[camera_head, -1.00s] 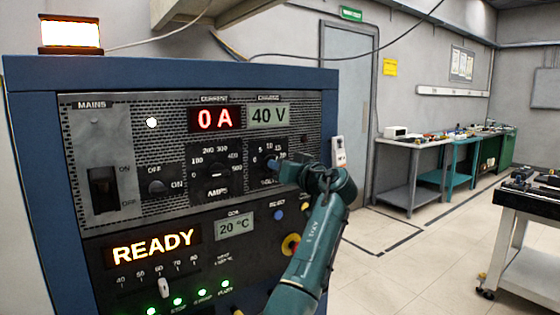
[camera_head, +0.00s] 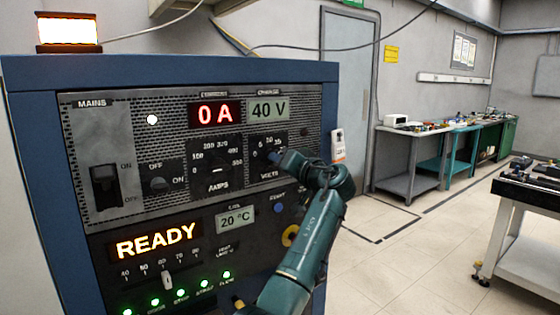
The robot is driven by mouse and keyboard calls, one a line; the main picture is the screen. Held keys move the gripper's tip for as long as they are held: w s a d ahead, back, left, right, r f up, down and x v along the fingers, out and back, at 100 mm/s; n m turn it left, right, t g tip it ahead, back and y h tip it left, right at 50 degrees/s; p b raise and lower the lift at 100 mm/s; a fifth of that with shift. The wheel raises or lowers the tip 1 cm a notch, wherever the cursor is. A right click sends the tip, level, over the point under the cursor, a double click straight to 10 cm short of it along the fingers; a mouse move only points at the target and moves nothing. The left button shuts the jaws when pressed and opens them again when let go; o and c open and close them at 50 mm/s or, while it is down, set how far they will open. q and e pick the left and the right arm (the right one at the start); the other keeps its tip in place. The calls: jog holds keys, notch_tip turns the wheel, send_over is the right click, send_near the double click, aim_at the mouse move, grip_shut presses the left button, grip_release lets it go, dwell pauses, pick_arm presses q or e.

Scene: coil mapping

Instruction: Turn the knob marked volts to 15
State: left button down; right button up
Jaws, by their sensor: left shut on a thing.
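The volts knob sits at the upper right of the panel, above the VOLTS label (camera_head: 269,176). My left gripper (camera_head: 279,158) is shut on it and hides the knob, its pointer and part of its scale. The charging display (camera_head: 268,110) above reads 40 V. My right gripper is not in view.
The amps knob (camera_head: 217,168) is left of the volts knob, with the 0 A display (camera_head: 215,115) above. A READY display (camera_head: 156,242), slider (camera_head: 167,280) and green lamps are lower. Open floor lies right.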

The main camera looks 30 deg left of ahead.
pick_arm(q)
jog(key=shift+f, duration=0.1)
jog(key=c, duration=1.6)
grip_release()
jog(key=shift+c, duration=0.2)
jog(key=shift+o, duration=0.9)
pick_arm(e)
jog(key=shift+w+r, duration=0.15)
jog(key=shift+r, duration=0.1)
